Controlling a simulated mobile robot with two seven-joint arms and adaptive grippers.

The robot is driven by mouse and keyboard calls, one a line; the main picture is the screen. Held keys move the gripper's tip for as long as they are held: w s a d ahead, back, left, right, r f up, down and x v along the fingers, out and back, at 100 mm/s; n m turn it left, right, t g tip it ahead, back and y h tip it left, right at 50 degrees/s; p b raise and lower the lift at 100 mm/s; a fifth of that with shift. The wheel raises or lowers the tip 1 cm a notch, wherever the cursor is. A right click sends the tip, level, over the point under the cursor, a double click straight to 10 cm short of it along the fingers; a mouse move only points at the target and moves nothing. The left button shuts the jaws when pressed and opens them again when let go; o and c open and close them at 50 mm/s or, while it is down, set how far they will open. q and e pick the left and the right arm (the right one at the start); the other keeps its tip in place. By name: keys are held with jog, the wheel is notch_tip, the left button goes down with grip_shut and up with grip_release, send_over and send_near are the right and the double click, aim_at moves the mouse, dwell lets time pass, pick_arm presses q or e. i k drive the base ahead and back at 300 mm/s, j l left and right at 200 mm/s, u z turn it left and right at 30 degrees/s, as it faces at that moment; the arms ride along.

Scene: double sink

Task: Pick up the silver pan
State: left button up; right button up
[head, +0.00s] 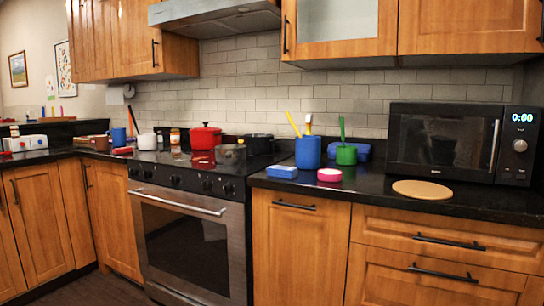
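A grey, silver-looking pan (230,154) sits at the front right of the black stovetop. It is small in the head view, and I cannot make out a handle. A red lidded pot (205,138) stands behind it to the left, and a dark pot (258,144) stands behind it to the right. Neither my left nor my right gripper is in view.
The oven (190,240) is below the stovetop. On the right counter are a blue utensil holder (308,153), a green cup (346,155), a pink-and-white round item (330,175), a round board (422,189) and a microwave (445,145). The range hood (215,15) hangs above.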

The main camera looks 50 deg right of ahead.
aim_at(230, 157)
jog(key=z, duration=1.35)
jog(key=i+j+z, duration=0.3)
jog(key=j+z, duration=0.15)
jog(key=j, duration=0.15)
jog(key=i+j+z, duration=0.2)
jog(key=j, duration=0.15)
jog(key=k, duration=0.05)
